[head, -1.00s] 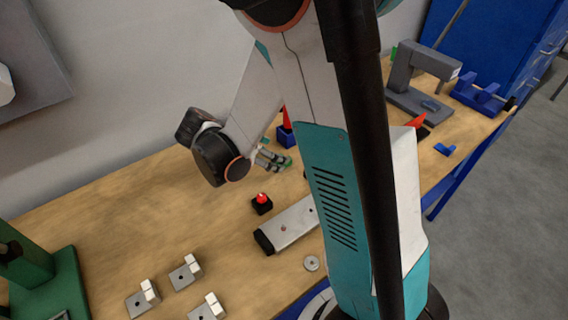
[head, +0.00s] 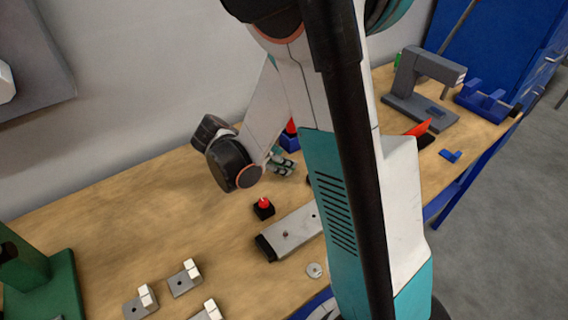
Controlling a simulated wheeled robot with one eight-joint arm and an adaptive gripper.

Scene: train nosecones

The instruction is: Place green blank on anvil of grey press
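The grey press (head: 420,68) stands at the far right end of the table. A small blue-grey piece, perhaps its anvil, shows on the press base (head: 437,111). My gripper (head: 284,164) is over the middle of the table, left of my column and well apart from the press. Its fingers are small and partly hidden by my arm, so I cannot tell whether they are open or shut. I cannot make out a green blank in it now.
A blue holder (head: 485,101) stands right of the press, and a small blue piece (head: 451,156) lies in front. A red button (head: 263,206), a metal bar (head: 292,233) and several metal blocks (head: 185,278) occupy the front. A green press (head: 45,280) stands at left.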

